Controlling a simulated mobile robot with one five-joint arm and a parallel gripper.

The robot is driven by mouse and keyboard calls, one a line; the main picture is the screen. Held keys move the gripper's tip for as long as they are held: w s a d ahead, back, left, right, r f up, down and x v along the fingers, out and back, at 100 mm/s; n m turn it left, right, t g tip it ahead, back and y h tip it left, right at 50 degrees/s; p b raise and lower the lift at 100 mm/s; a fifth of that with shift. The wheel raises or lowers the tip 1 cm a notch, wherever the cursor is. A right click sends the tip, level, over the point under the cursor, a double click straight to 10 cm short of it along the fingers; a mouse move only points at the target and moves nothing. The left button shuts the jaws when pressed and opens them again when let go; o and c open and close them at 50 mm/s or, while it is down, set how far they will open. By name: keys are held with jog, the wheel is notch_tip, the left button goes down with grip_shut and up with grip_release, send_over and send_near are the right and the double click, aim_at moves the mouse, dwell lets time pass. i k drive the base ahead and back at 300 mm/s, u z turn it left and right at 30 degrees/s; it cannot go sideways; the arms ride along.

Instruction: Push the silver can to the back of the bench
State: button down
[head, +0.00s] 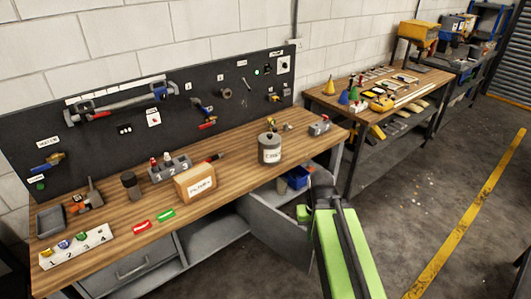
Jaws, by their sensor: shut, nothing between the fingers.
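The silver can (269,149) stands upright on the wooden bench top (235,172), right of the middle and close to the front edge. It is a grey cylinder with a white label on its front and a small dark knob on top. My gripper (304,212) is at the end of my green and black arm, in front of the bench and below the can in the picture. It is shut and empty, apart from the can. My arm hides much of the fingers.
A labelled wooden box (196,184) and a numbered grey block (170,168) stand left of the can. Small fittings (284,125) lie behind it, and a grey device (319,126) is to its right. An open cabinet door (280,232) juts out below the bench.

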aim_at(268, 155)
jog(key=u, duration=0.1)
jog(key=i, duration=1)
jog(key=z, duration=0.65)
jog(key=k, duration=1.3)
jog(key=u, duration=1.25)
jog(key=i, duration=1)
jog(key=u, duration=0.05)
